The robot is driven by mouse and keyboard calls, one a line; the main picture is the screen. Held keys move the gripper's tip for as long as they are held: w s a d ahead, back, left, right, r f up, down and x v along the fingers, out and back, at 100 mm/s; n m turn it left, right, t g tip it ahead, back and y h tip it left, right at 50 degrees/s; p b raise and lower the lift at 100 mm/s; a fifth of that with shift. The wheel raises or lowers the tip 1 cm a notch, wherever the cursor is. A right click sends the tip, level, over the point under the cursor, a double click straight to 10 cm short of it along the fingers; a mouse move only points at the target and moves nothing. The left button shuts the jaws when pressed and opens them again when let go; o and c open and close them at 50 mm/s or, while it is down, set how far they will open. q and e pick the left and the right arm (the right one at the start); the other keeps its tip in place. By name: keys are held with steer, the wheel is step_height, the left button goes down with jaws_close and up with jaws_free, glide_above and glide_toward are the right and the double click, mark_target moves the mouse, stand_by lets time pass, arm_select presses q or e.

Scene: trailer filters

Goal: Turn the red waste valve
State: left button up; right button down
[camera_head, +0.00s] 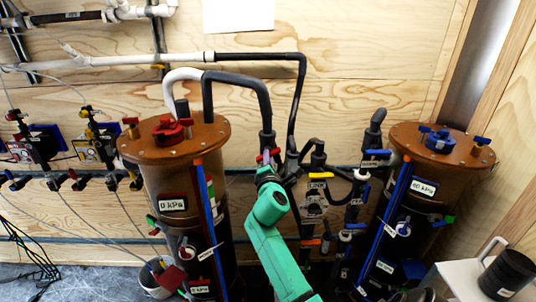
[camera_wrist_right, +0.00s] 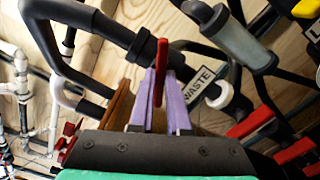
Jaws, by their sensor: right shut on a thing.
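The red waste valve handle (camera_wrist_right: 161,62) stands upright in the right wrist view, beside a white label reading WASTE (camera_wrist_right: 198,82). It sits in front of black pipework. My right gripper (camera_wrist_right: 165,85) has its two purple fingers shut on the red handle, one on each side. In the head view my right gripper (camera_head: 267,157) is at the end of the green arm, at the pipes between the two filter tanks. There the handle is mostly hidden by the gripper and too small to make out well. My left gripper is not in view.
A brown-topped tank (camera_head: 172,137) with a 0 kPa label stands to the left. A second tank (camera_head: 430,143) labelled 80 kPa stands to the right. Black pipes (camera_head: 245,83) crowd around the gripper. A yellow-handled valve (camera_head: 321,175) is just right. A plywood wall is behind.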

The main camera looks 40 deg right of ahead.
steer(key=n+p, duration=0.1)
steer(key=n, duration=0.1)
steer(key=r+n+p, duration=0.1)
steer(key=n+p, duration=0.1)
steer(key=shift+d+r+n, duration=0.1)
steer(key=shift+n, duration=0.3)
steer(key=n+p, duration=0.2)
steer(key=n, duration=0.1)
steer(key=shift+n+p, duration=0.3)
steer(key=shift+p, duration=0.05)
steer(key=shift+w+n+p, duration=0.1)
steer(key=shift+n+p, duration=0.6)
steer(key=shift+n, duration=0.4)
steer(key=shift+f+n+p, duration=0.2)
steer(key=shift+n+p, duration=0.2)
steer(key=shift+n, duration=0.7)
steer(key=c, duration=0.9)
jaws_free()
steer(key=shift+f, duration=0.3)
